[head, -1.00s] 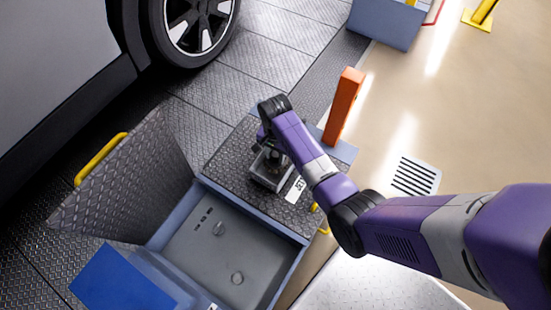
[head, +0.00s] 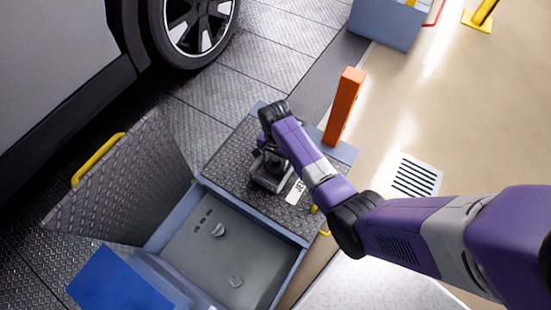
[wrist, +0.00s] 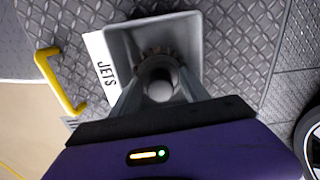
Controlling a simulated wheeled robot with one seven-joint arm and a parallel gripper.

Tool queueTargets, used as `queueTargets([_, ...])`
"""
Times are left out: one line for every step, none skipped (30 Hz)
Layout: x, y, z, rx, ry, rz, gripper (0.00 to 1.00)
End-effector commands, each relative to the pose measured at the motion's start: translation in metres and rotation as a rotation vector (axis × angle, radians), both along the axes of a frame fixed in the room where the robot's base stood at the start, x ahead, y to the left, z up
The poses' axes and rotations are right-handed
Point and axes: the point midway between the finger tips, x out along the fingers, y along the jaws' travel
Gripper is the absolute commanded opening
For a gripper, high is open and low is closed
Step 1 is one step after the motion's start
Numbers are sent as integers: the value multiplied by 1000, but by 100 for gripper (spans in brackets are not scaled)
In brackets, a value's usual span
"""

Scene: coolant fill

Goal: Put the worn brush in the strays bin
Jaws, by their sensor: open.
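A round piece with a pale knob and dark, brownish bristle-like edges, seemingly the worn brush (wrist: 152,56), stands in a grey square tray (wrist: 116,44) marked JETS. My gripper (wrist: 160,92) is open above the tray, with a finger on either side of the knob. I cannot tell whether the fingers touch it. In the head view my gripper (head: 268,160) is over the same tray (head: 270,184), and the arm hides the brush. No label reading strays is legible, so I cannot tell which container is the strays bin.
An open compartment (head: 190,262) with two small round pieces lies in front of the tray, its lid (head: 130,190) raised at left. A blue panel (head: 118,282) is at lower left. An orange post (head: 344,105) stands behind my arm. A blue-grey box (head: 385,24) is at the top right.

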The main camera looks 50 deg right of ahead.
Motion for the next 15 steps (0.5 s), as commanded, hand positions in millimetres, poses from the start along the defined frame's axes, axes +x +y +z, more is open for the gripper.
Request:
queueTargets([0, 0, 4, -1, -1, 0, 54])
queueTargets([0, 0, 6, -1, -1, 0, 54])
queueTargets([0, 0, 11, -1, -1, 0, 54])
queueTargets([0, 0, 15, 0, -1, 0, 54])
queueTargets([1, 0, 20, 0, -2, 0, 54])
queueTargets([1, 0, 28, 0, -2, 0, 54])
queueTargets([0, 0, 34, 0, -2, 0, 54])
queueTargets([0, 0, 40, -1, -2, 0, 54])
queueTargets([1, 0, 49, 0, -2, 0, 54])
queueTargets([1, 0, 56, -1, -2, 0, 54])
queueTargets([1, 0, 62, 0, -2, 0, 54])
queueTargets([0, 0, 70, 0, -2, 0, 54])
queueTargets([1, 0, 76, -1, -2, 0, 54])
queueTargets([1, 0, 82, 0, -2, 0, 54])
queueTargets([1, 0, 89, 0, -2, 0, 54])
